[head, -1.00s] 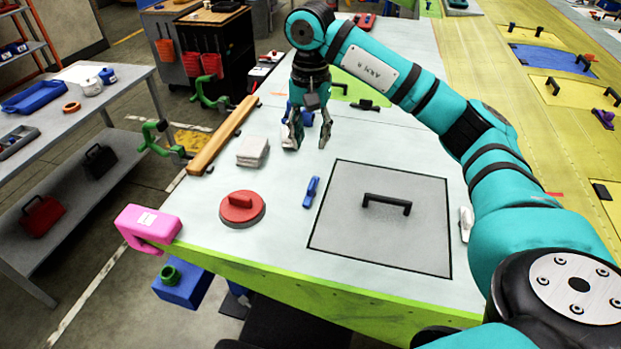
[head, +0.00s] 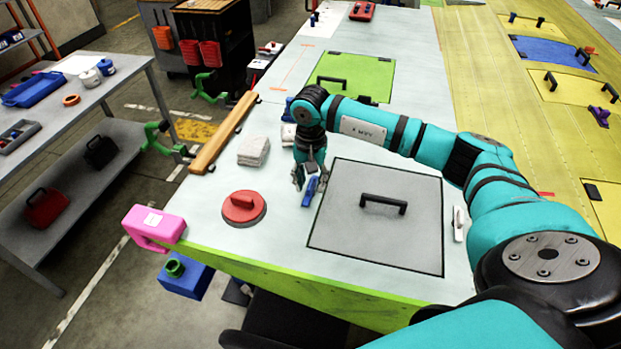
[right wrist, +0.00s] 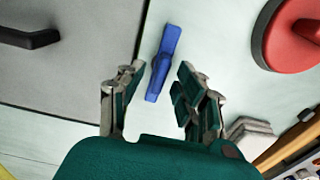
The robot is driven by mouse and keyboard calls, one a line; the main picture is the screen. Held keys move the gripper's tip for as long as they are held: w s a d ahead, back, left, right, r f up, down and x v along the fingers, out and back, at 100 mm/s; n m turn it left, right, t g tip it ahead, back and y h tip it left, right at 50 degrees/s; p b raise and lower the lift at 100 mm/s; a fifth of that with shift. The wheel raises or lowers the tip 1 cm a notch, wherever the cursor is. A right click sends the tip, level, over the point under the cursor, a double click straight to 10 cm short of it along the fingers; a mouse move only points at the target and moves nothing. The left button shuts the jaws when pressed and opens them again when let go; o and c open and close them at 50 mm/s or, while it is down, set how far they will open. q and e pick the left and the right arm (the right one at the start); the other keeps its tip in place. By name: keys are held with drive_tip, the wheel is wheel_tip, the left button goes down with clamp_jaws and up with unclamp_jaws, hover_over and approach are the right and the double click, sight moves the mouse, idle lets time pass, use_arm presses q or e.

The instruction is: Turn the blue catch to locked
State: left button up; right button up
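The blue catch (head: 310,190) lies on the pale wing surface, just left of the grey panel (head: 380,225) with its black handle. It also shows in the right wrist view (right wrist: 163,62), slightly tilted beside the panel's edge. My right gripper (head: 307,183) is above the catch, pointing down. In the right wrist view the right gripper (right wrist: 158,92) is open, its fingers apart on either side of the near end of the catch. I cannot tell whether the fingers touch it. My left gripper is not in view.
A red round lid (head: 243,207) sits left of the catch, and a stack of pale pads (head: 253,151) lies behind it. A pink clamp (head: 153,226) grips the front left corner. A white catch (head: 458,224) is right of the panel. A green panel (head: 350,76) is farther back.

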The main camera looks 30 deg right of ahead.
drive_tip(key=c, duration=0.5)
clamp_jaws()
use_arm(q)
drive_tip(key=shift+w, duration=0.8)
